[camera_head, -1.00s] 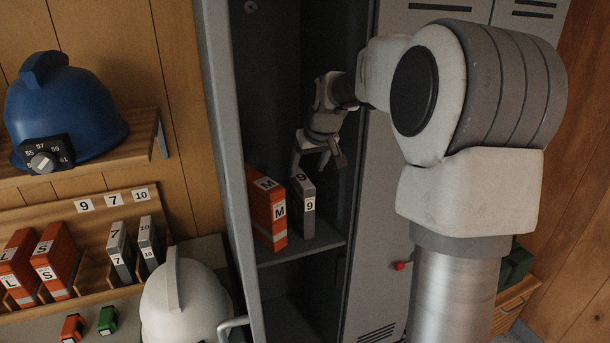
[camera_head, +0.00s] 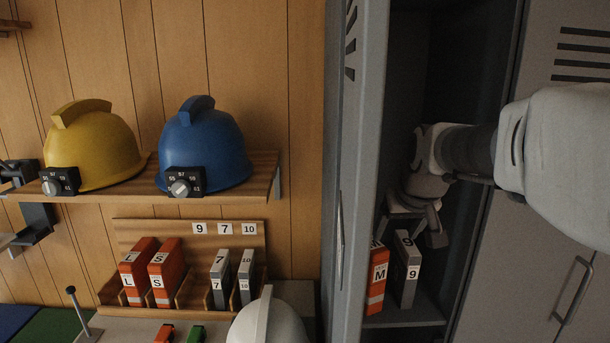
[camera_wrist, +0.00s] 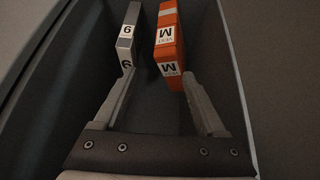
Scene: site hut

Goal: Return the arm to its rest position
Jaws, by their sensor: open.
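My gripper (camera_head: 415,222) is inside the open grey locker, above its shelf. In the wrist view my gripper (camera_wrist: 160,95) has its two fingers spread wide with nothing between them. A grey box marked 9 (camera_head: 406,275) and an orange box marked M (camera_head: 376,285) stand upright on the locker shelf (camera_head: 415,318), just below the gripper. In the wrist view the grey box (camera_wrist: 130,30) and the orange box (camera_wrist: 169,45) lie beyond the fingertips. I see no clear contact with either. My arm reaches in from the right.
The locker's side edge (camera_head: 355,150) stands left of the gripper, and a shut locker door (camera_head: 565,180) is at right. A yellow helmet (camera_head: 95,150) and a blue helmet (camera_head: 205,150) sit on a wall shelf. A rack (camera_head: 130,229) holds several boxes. A white helmet (camera_head: 268,325) is below.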

